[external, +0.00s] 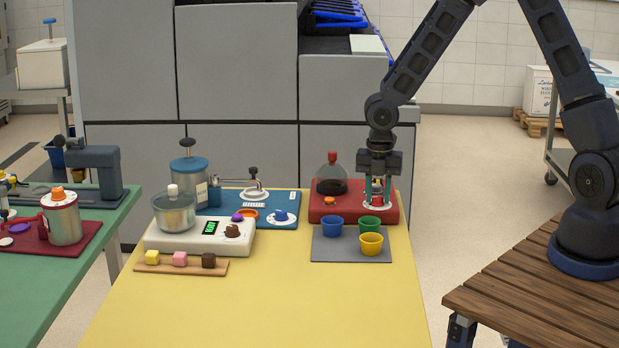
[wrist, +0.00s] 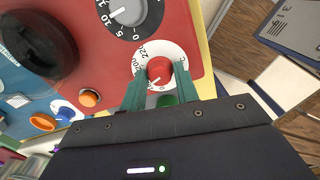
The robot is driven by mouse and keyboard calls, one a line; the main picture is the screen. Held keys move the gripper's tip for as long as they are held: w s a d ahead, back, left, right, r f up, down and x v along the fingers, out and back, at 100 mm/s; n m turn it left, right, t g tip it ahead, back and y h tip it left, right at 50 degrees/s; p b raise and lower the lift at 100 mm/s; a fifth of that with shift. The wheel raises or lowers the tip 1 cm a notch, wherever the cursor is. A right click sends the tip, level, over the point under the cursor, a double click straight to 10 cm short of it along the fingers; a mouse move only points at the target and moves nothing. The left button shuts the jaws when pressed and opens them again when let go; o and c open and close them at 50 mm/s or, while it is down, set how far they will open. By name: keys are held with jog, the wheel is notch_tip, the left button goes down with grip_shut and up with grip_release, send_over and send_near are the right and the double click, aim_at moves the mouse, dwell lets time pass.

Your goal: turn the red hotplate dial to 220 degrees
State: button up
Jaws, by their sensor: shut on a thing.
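The red hotplate (external: 318,214) stands at the back right of the yellow table. Its red dial (wrist: 160,72) sits on a white scale disc (wrist: 178,52) at the plate's corner. The numbers 220 and 200 show on the disc's upper left in the wrist view; the dial's pointer is too small to read. My gripper (wrist: 159,82) is shut on the red dial, with one green finger on each side of it. In the external view my gripper (external: 377,192) points straight down over the dial and hides most of it.
Blue (external: 332,227), green (external: 370,225) and yellow (external: 371,244) cups stand close in front on a grey mat (external: 322,252). The table's front is clear.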

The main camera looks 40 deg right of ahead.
jog(key=m, duration=0.4)
jog(key=shift+m, duration=0.3)
jog(key=m, duration=0.3)
jog(key=shift+m, duration=0.4)
jog(key=m, duration=0.4)
jog(key=shift+m, duration=2)
jog(key=o, duration=1)
jog(key=shift+c, duration=0.2)
